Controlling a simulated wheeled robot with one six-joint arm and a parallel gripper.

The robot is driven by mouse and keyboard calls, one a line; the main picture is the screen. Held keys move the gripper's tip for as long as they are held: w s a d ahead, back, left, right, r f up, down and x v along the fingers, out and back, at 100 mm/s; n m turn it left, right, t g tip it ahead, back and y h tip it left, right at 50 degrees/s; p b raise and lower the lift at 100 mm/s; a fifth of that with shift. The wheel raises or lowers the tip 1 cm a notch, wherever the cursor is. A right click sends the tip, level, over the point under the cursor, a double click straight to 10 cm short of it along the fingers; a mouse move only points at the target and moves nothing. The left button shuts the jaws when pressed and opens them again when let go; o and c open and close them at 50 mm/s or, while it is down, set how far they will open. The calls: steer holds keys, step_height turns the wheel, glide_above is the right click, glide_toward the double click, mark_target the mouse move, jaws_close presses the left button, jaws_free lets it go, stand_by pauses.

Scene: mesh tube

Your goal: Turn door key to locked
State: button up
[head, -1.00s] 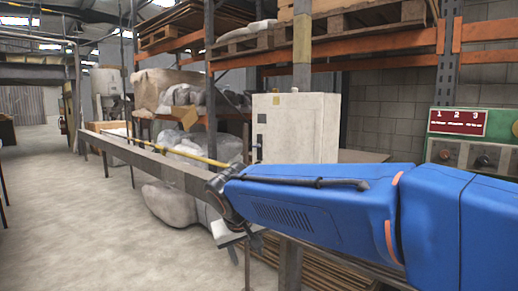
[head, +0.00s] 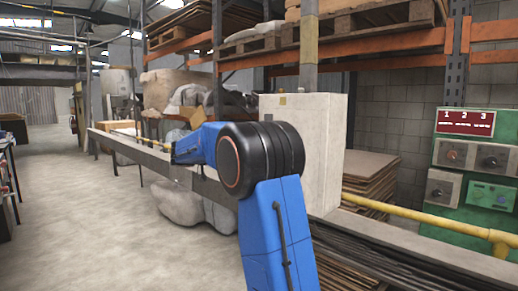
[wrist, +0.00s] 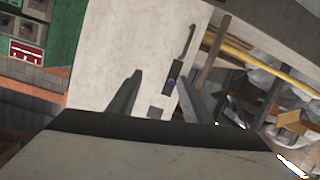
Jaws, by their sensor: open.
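In the wrist view, the cabinet door (wrist: 110,50) fills the middle. A dark lock plate (wrist: 174,72) with a pale bluish spot sits on it, below a slim grey lever handle (wrist: 190,40). I cannot make out the key or which way it points. My gripper (wrist: 160,78) is open and empty. The lock plate appears between its fingers, close to the right one. I see no contact. In the head view I cannot see the gripper.
A green control panel (head: 475,165) with dials stands at right. Stacked boards (head: 368,180) lie right of the cabinet. Pallet racking (head: 385,50) rises behind. The floor at left (head: 90,220) is clear.

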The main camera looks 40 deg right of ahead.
steer(key=w+d+r+m+h, duration=0.1)
steer(key=w+d+m+h, duration=0.25)
steer(key=w, duration=0.45)
steer(key=w+d, duration=0.2)
steer(key=d, duration=1.6)
steer(key=shift+d+r+n+y, duration=0.2)
steer(key=shift+n+y, duration=0.15)
steer(key=c, duration=1.1)
